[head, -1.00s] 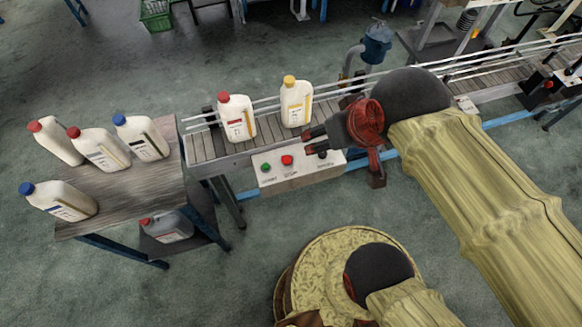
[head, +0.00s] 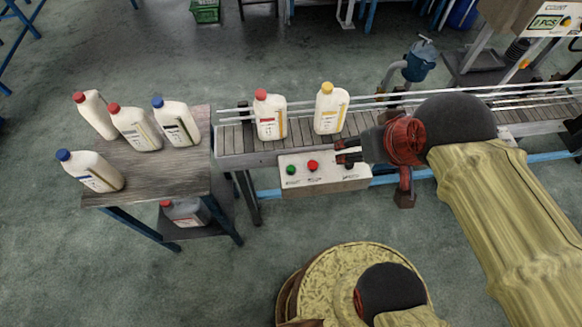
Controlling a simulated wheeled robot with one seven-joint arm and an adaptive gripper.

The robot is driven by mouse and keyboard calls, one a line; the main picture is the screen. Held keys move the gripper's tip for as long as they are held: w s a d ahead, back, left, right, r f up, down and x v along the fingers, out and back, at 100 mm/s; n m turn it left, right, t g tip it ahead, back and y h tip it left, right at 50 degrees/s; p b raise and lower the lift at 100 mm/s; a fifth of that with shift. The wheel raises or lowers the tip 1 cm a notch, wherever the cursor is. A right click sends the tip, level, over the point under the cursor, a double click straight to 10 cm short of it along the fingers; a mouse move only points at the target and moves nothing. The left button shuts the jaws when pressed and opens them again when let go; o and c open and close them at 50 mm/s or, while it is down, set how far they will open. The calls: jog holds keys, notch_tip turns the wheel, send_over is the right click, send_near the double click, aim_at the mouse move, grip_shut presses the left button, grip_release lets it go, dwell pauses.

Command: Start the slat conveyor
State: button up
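The slat conveyor (head: 232,139) runs from the middle to the right edge, with thin guide rails above its slats. Its pale control box (head: 325,178) hangs on the front side. The box carries a green button (head: 291,170) at left, a red button (head: 313,165) in the middle and a dark knob (head: 349,166) at right. My gripper (head: 341,151) points left, just above the box's right part. Its two dark fingers are apart with nothing visible between them. It partly overlaps the knob in view; I cannot tell whether they touch.
A red-capped bottle (head: 270,117) and a yellow-capped bottle (head: 331,110) stand on the conveyor. A counter display (head: 545,22) is at top right. Floor in front is clear.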

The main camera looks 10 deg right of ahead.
grip_shut()
dwell(0.8)
dwell(1.2)
